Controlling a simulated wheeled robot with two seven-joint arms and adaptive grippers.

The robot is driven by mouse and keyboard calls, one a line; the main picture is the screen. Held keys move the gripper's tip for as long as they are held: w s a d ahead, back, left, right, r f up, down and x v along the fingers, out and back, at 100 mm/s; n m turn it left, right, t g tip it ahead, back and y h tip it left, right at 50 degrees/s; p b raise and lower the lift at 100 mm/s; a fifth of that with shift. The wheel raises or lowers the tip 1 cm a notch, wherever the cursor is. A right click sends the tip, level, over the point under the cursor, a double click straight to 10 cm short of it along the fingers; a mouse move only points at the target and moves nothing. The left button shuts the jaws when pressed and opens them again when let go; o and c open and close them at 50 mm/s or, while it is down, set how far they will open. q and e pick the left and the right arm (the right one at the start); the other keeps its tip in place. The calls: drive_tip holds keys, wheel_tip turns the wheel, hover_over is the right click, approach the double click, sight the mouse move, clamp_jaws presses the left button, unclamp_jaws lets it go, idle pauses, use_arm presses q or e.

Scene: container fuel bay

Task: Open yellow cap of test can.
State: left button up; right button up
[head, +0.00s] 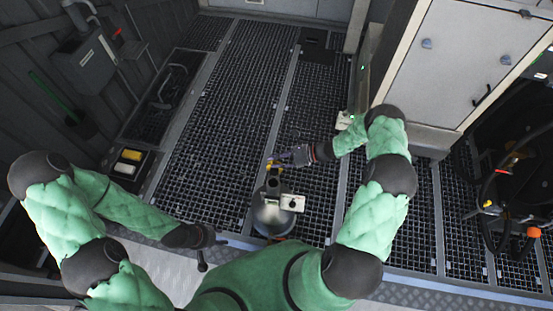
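The test can (268,222) is a grey metal vessel standing low in front of me, near the near edge of the grated floor. It has a dark neck and a pale box on its right side. A small yellow part, seemingly the cap (270,163), shows at the top of the neck. My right gripper (282,160) reaches in from the right at the yellow part. It looks very close, but I cannot tell whether it touches or grips it. My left gripper (206,256) is left of the can, apart from it; its fingers are too small to read.
Grated floor (223,110) lies open beyond the can. A light cabinet (455,60) stands at the right, with dark hoses (505,200) beside it. A tray with yellow and white blocks (128,163) is at the left. A grey wall box (88,62) hangs at the upper left.

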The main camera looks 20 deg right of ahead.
drive_tip(key=shift+d, duration=0.1)
drive_tip(key=shift+d+r, duration=0.1)
drive_tip(key=shift+d, duration=0.1)
drive_tip(key=v, duration=1.1)
drive_tip(key=shift+s+d, duration=0.2)
